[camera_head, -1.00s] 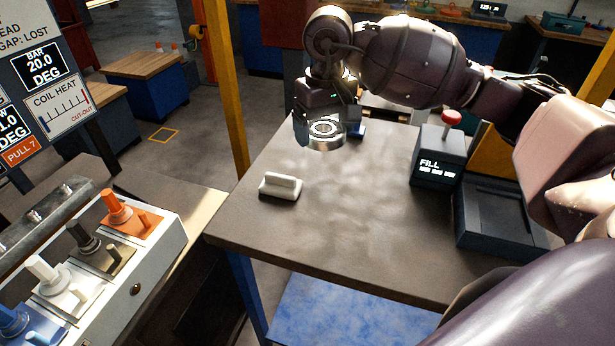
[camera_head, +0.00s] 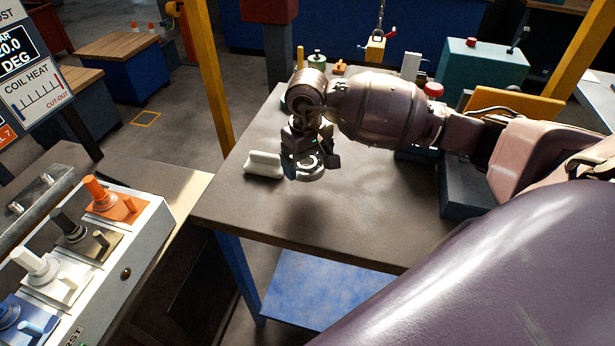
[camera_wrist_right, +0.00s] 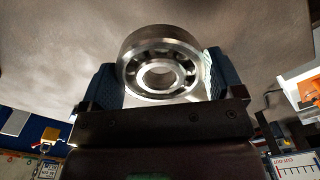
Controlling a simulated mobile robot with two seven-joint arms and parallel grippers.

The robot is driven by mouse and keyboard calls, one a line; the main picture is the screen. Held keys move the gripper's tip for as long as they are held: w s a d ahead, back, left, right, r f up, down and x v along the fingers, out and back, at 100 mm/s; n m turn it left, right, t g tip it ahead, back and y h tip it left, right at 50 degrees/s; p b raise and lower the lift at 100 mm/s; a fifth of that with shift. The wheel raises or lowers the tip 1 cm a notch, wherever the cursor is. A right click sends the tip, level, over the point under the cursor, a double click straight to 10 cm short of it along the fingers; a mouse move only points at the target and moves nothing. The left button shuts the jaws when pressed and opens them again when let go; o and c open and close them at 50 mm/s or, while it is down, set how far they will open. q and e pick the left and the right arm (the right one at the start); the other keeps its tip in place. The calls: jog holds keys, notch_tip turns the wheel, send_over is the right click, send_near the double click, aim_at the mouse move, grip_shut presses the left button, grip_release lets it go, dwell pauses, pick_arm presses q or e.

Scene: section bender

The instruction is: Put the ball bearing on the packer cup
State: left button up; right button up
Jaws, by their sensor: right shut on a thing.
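The ball bearing (camera_head: 307,173) is a shiny steel ring with an inner ring and balls. My right gripper (camera_head: 311,158) is shut on it and holds it over the grey table, just right of a white block. In the right wrist view the bearing (camera_wrist_right: 160,62) sits between the two blue-padded fingers (camera_wrist_right: 158,85), its round face toward the camera. I cannot tell which thing is the packer cup; my arm hides part of the table's far right. My left gripper is not in view.
The white block (camera_head: 263,164) lies near the table's left edge. A dark tray (camera_head: 466,190) is at the table's right. A teal box (camera_head: 482,70) and a yellow hanging piece (camera_head: 375,48) are at the back. The table's front middle (camera_head: 330,225) is clear.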

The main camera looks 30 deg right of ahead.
aim_at(307, 187)
jog(key=shift+f, duration=2.75)
jog(key=shift+f, duration=0.15)
jog(key=o, duration=1)
